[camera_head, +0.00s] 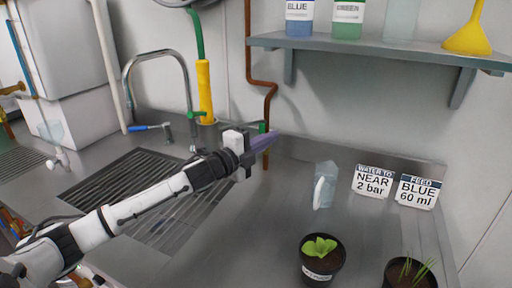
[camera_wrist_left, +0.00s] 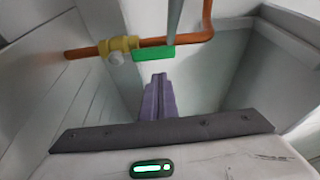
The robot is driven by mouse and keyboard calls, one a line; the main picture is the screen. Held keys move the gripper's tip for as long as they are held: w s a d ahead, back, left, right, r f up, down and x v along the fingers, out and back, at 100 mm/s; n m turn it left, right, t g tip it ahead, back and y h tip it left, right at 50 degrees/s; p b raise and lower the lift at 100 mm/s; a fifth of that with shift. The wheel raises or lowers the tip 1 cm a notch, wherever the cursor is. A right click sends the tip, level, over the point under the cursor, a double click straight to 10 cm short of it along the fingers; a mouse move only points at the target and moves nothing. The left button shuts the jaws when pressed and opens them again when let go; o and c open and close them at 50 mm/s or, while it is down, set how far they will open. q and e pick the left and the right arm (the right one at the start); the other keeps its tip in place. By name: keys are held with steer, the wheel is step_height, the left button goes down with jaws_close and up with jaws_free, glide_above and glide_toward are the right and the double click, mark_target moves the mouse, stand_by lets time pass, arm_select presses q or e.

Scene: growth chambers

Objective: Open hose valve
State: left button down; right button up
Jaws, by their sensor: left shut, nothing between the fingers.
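A valve with a green lever (camera_wrist_left: 153,53) and a brass body (camera_wrist_left: 118,46) sits on the copper pipe, seen in the left wrist view. The lever looks to lie along the pipe there. In the head view a bit of green (camera_head: 262,127) shows at the pipe, just behind my left gripper, which hides most of the valve. My left gripper (camera_head: 273,136) has purple fingers, shut and empty. In the left wrist view its fingertips (camera_wrist_left: 158,77) are just below the green lever; I cannot tell whether they touch it. My right gripper is not in view.
A copper pipe (camera_head: 249,50) runs down the wall. A tap (camera_head: 156,55), a yellow cylinder (camera_head: 205,90) and a green hose (camera_head: 197,35) stand left. A shelf (camera_head: 380,46) overhangs right. A potted plant (camera_head: 318,272) and two signs (camera_head: 373,181) stand on the steel counter.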

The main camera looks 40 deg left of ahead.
arm_select(q)
steer(key=s+b, duration=0.1)
steer(key=s, duration=0.8)
steer(key=shift+s+d, duration=0.25)
steer(key=shift+d, duration=0.15)
